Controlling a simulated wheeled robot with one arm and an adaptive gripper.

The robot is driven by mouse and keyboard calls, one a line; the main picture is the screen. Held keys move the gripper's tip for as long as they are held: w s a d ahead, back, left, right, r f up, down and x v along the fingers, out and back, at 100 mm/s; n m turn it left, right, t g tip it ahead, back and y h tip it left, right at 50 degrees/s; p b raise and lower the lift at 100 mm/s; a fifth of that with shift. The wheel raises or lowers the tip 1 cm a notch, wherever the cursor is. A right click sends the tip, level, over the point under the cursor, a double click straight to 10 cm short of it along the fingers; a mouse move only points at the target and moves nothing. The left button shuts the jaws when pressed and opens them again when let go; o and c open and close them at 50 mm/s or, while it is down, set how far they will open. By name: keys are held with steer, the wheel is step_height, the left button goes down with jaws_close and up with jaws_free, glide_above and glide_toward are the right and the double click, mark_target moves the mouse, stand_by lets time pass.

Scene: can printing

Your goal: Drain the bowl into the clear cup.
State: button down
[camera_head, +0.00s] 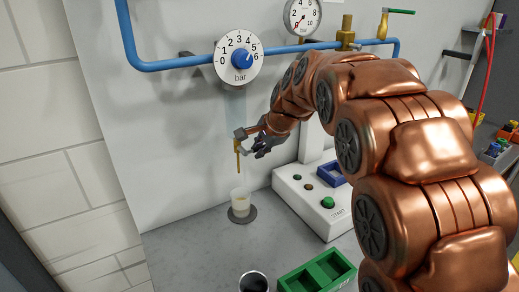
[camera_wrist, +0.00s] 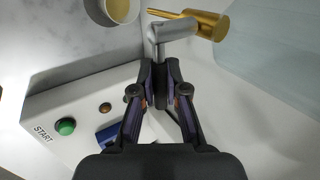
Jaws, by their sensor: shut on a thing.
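The clear cup (camera_head: 240,202) stands upright on a dark round disc (camera_head: 238,216) and holds some pale yellowish liquid. It also shows at the top of the wrist view (camera_wrist: 118,10). A pale see-through bowl (camera_head: 234,103) hangs under the pressure dial; its bluish side fills the upper right of the wrist view (camera_wrist: 270,45). Below it is a brass drain valve (camera_wrist: 209,25) with a grey lever (camera_wrist: 172,30). A thin golden line (camera_head: 238,163) runs down above the cup; I cannot tell spout from stream. My gripper (camera_head: 258,147) is shut on the lever's end (camera_wrist: 160,72).
A white control box (camera_head: 318,205) with a green START button (camera_head: 328,202) stands right of the cup. A green tray (camera_head: 317,272) and a dark cylindrical container (camera_head: 253,282) are in front. A blue pipe (camera_head: 165,65) crosses the wall. The grey counter left of the cup is clear.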

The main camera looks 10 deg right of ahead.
steer(key=c, duration=1.2)
jaws_free()
steer(key=v, duration=1.2)
steer(key=s+d+f+n+g+h, duration=0.1)
steer(key=s+f+n+g, duration=0.1)
steer(key=s+f+n, duration=0.2)
steer(key=s+d+f+n+g+h, duration=0.1)
steer(key=s+f+n+g, duration=0.2)
steer(key=s+f, duration=0.7)
steer(key=s+d+f+n+g+h, duration=0.1)
steer(key=s+f+n+g, duration=0.2)
steer(key=s, duration=2)
steer(key=shift+s+f+n, duration=0.15)
steer(key=shift+f+n, duration=0.75)
steer(key=shift+f, duration=0.1)
steer(key=shift+s+f+n, duration=0.15)
steer(key=shift+f+n, duration=0.75)
steer(key=shift+f, duration=0.15)
